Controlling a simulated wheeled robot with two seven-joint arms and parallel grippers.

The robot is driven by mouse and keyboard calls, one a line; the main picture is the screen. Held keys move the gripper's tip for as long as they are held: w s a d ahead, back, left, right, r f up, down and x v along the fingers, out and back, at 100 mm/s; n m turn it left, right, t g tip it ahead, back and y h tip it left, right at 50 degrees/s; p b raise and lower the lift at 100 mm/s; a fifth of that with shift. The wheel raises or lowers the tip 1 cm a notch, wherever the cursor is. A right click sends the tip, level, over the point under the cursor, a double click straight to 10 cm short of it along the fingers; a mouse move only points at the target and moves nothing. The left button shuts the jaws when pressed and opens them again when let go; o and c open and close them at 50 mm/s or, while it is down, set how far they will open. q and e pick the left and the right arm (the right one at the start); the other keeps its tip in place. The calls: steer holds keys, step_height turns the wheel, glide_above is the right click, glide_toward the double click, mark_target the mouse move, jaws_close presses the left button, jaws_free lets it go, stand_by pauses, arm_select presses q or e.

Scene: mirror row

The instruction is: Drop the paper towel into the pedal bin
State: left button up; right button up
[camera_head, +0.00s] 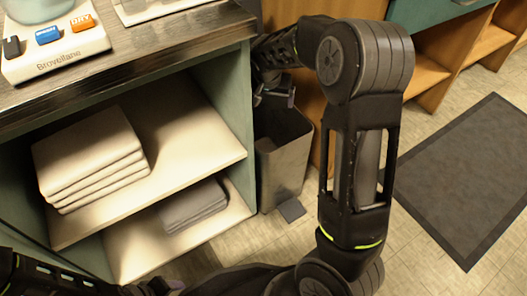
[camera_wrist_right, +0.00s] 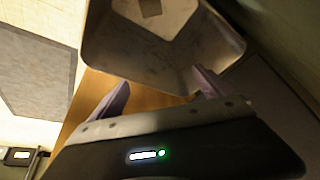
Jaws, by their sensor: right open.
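The pedal bin (camera_head: 284,162) is grey and stands upright on the floor, in the gap right of the shelf unit. Its top is open and its dark pedal (camera_head: 291,210) sticks out at the front. My right gripper (camera_head: 274,98) is above the bin's mouth, with its fingers apart and nothing between them. In the right wrist view the bin (camera_wrist_right: 200,58) shows just beyond the two spread fingers (camera_wrist_right: 157,92). A pale flat piece (camera_wrist_right: 138,14) shows inside it, which looks like the paper towel. My left arm is at the lower left of the head view; its gripper is barely visible.
The shelf unit (camera_head: 243,90) holds folded pale towels (camera_head: 90,155) and folded grey towels (camera_head: 190,205). A dark mat (camera_head: 465,180) lies on the tiled floor at right. Wooden shelving stands behind.

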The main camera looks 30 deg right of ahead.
steer(key=shift+r, duration=0.15)
step_height(320, 180, up, 10)
steer(key=p, duration=0.4)
stand_by(0.8)
